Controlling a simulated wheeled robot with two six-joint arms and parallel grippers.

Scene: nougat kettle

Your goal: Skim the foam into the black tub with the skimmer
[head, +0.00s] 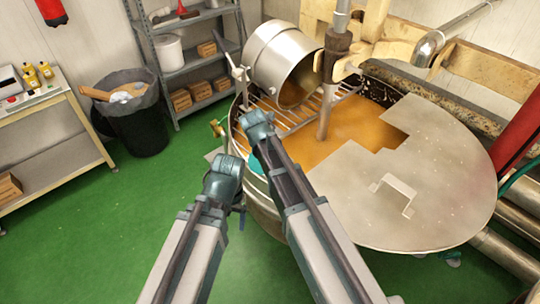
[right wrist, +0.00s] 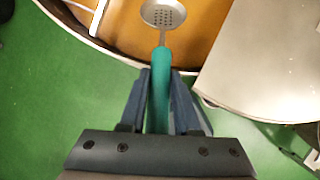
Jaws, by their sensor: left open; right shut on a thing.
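My right gripper (right wrist: 160,80) is shut on the teal handle of the skimmer (right wrist: 159,95). The skimmer's perforated metal head points away, over the orange liquid (right wrist: 112,25) inside the kettle rim; whether it touches the liquid I cannot tell. In the head view a bit of teal handle (head: 256,167) shows between my arms and the skimmer head is hidden. The kettle (head: 265,208) holds orange-brown liquid; no distinct foam can be made out. My left gripper (head: 238,207) is open and empty, outside the kettle's near left side. A black tub-like bin (head: 141,131) stands on the floor at left.
A metal lid (head: 440,190) covers the kettle's right part. A stirrer shaft (head: 326,110) stands in the liquid, and a steel drum (head: 283,58) tilts over a grate (head: 300,110). A shelf (head: 190,65) and side table (head: 50,130) stand left. Green floor is clear between.

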